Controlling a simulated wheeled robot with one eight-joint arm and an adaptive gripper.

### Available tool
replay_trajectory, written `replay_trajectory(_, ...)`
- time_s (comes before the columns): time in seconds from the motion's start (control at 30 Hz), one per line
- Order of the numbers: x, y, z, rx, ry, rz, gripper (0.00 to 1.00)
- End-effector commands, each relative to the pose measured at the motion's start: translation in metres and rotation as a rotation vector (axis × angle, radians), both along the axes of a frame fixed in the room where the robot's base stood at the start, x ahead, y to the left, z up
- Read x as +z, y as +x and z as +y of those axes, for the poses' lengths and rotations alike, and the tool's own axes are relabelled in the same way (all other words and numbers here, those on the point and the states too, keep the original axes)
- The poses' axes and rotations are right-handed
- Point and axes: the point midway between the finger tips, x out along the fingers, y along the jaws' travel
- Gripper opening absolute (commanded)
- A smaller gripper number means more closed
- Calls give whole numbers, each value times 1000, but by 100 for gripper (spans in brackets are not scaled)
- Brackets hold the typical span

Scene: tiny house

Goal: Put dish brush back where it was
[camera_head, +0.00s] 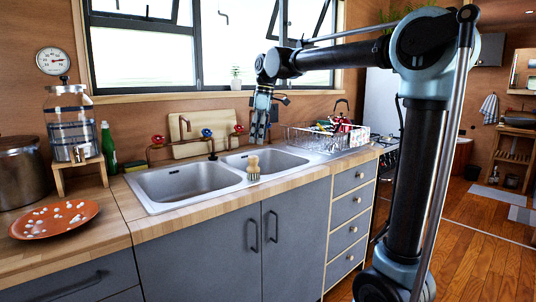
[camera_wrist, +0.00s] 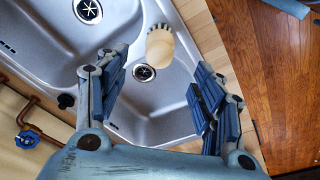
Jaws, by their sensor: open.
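My gripper (camera_head: 258,133) is open and empty, above the right basin and higher than the brush. In the wrist view my gripper's (camera_wrist: 158,72) fingers are spread apart with the basin and its drain between them. The fingers do not touch the brush.
A wire dish rack (camera_head: 310,138) with dishes stands right of the sink. Copper taps and a wooden board (camera_head: 200,135) are behind it. A red plate (camera_head: 55,218), a pot (camera_head: 20,172) and a glass dispenser (camera_head: 72,125) stand at left.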

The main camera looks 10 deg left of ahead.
Motion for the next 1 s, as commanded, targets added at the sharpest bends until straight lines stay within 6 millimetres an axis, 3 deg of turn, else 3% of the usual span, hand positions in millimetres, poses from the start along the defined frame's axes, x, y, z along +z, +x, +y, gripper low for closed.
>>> replay_trajectory(0.2,1,0,-4,-10,0,0,62)
replay_trajectory(0.33,-5,-3,-31,-80,-2,-1,62)
replay_trajectory(0.67,-54,-36,-160,-467,-6,-9,62)
replay_trajectory(1.0,-130,-100,-272,-886,-2,-19,62)
